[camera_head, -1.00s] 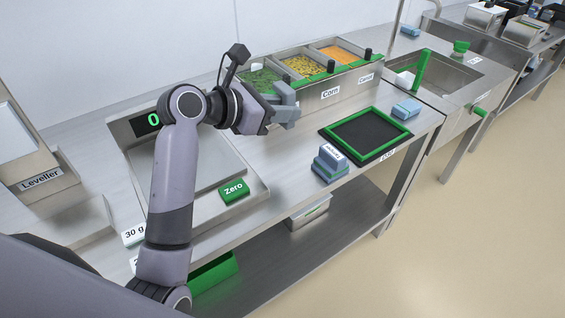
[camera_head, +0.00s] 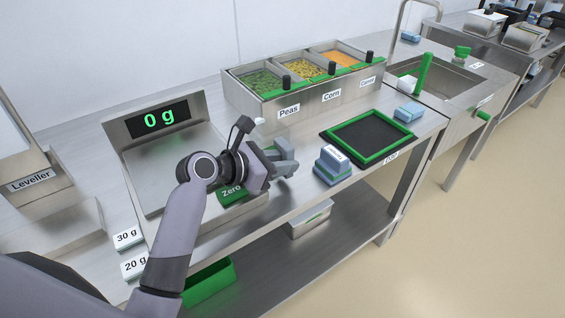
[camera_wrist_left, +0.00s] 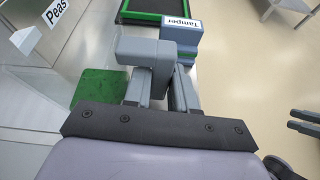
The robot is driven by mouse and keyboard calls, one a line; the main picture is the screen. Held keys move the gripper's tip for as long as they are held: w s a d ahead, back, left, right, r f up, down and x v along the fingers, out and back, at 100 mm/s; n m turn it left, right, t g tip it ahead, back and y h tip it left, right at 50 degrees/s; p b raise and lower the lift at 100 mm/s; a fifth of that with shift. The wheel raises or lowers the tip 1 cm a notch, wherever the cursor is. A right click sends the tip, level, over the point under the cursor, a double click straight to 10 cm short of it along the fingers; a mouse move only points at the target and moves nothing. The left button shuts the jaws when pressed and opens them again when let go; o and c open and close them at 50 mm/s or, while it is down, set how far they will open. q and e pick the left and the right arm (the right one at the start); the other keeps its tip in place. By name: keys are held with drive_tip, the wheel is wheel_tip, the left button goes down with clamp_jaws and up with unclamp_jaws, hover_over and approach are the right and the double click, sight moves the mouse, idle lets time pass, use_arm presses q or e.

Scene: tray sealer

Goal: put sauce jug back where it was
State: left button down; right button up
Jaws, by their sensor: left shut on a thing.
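My left gripper (camera_head: 285,162) is in front of the scale, above the counter's front edge and near the green Zero button (camera_head: 232,193). Its jaws are shut on a grey blocky thing (camera_wrist_left: 140,47) that I cannot name with certainty. In the left wrist view the fingers (camera_wrist_left: 160,88) show close to it. I cannot make out a sauce jug in either view. Two grey bars (camera_wrist_left: 305,121) at the right edge of the wrist view may be my right gripper's fingers.
The blue tamper (camera_head: 333,166) stands just right of the left gripper, beside the green-framed black mat (camera_head: 367,137). The bins of peas, corn and carrots (camera_head: 305,100) stand behind. The scale (camera_head: 165,190) reads 0 g. The sink (camera_head: 455,75) is further right.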

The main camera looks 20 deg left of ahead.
use_arm(q)
drive_tip(key=shift+f, duration=0.1)
drive_tip(key=shift+f, duration=0.15)
drive_tip(key=c, duration=0.9)
unclamp_jaws()
drive_tip(key=shift+r, duration=0.25)
drive_tip(key=p+v, duration=0.2)
drive_tip(key=v, duration=1)
drive_tip(key=shift+r, duration=0.1)
